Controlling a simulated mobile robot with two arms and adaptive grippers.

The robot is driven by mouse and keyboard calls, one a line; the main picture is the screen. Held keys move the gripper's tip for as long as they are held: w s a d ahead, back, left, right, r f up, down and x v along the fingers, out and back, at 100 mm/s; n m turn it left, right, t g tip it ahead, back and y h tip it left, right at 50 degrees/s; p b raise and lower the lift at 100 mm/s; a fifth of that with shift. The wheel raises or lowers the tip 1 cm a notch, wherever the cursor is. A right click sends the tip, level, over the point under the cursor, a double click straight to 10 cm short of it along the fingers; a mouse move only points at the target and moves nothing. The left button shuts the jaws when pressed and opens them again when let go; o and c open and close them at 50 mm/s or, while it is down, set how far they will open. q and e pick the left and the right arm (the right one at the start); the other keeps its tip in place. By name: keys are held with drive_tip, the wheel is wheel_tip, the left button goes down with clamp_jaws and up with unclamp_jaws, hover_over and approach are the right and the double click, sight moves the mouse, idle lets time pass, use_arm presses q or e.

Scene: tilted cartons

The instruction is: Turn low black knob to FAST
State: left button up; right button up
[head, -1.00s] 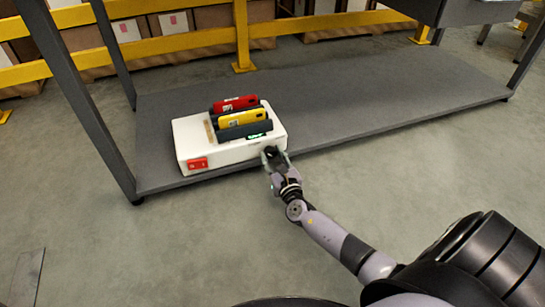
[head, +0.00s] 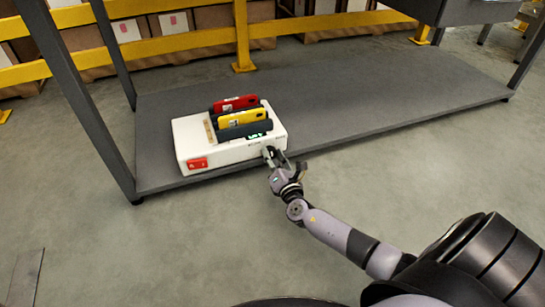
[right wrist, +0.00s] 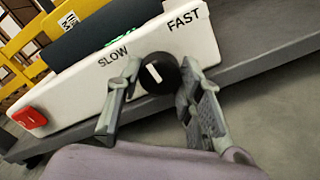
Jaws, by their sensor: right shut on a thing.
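The black knob (right wrist: 160,75) is on the front face of a white box (head: 225,151), low on the grey shelf. In the right wrist view its white mark points about midway between the printed words SLOW and FAST. My right gripper (right wrist: 163,77) has one finger on each side of the knob and is shut on it. My left gripper is not in view.
The box carries a red carton (head: 235,103) and a yellow carton (head: 243,117) in dark holders. A red switch (head: 197,163) is at its front left. The grey shelf (head: 380,100) is clear to the right. A table leg (head: 85,110) stands left.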

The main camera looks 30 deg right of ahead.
drive_tip(key=m, duration=0.5)
drive_tip(key=shift+m, duration=2.4)
drive_tip(key=o, duration=1.2)
drive_tip(key=shift+c, duration=0.2)
drive_tip(key=shift+s, duration=0.1)
drive_tip(key=v, duration=1.2)
